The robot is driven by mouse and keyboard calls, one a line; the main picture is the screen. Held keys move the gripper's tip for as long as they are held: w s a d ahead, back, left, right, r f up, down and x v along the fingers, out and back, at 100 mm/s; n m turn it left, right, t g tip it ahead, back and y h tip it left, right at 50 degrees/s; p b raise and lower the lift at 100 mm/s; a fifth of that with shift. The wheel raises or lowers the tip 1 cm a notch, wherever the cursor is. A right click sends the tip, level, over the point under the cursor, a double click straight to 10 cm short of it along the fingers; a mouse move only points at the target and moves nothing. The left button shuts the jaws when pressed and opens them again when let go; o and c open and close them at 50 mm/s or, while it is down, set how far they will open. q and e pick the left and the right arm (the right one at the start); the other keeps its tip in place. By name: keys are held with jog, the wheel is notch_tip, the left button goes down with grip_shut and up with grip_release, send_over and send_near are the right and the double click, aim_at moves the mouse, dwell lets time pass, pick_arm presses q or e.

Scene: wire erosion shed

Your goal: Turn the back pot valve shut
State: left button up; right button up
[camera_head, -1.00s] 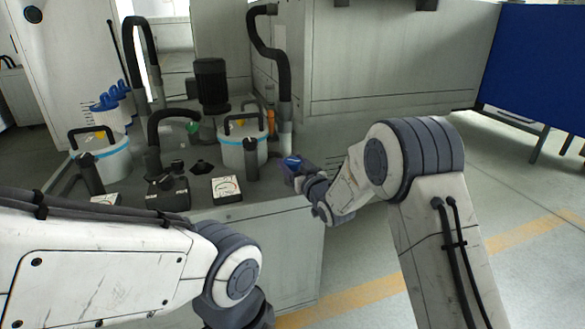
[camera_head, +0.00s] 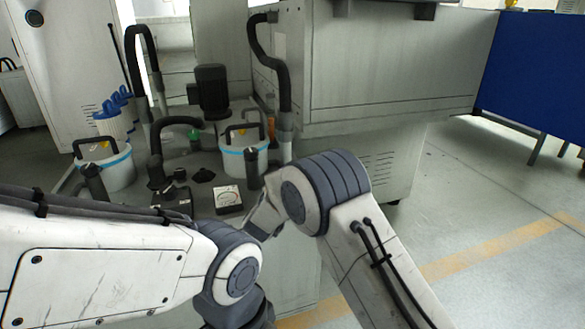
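Two white pots with blue bands stand on the grey machine deck, the left pot (camera_head: 104,168) and the right pot (camera_head: 245,158), which stands slightly farther back. Each has a black arched handle. A small green part (camera_head: 194,140) shows between them, and an orange part (camera_head: 271,128) shows behind the right pot. I cannot tell which part is the back pot valve. My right arm reaches in low, in front of the right pot; its gripper is hidden. My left arm crosses the lower left; its gripper is out of view.
A dark motor (camera_head: 211,92) and thick black hoses (camera_head: 276,62) rise behind the pots. Small black parts and a white-faced box (camera_head: 228,197) lie on the front deck. A grey cabinet (camera_head: 390,65) stands at right.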

jog(key=shift+w+r+h, duration=0.1)
jog(key=shift+h, duration=0.2)
jog(key=o, duration=1.4)
jog(key=shift+c, duration=0.2)
jog(key=p+v, duration=0.2)
jog(key=v, duration=0.8)
jog(key=shift+s+a, duration=0.1)
jog(key=shift+s, duration=0.15)
jog(key=shift+p, duration=0.3)
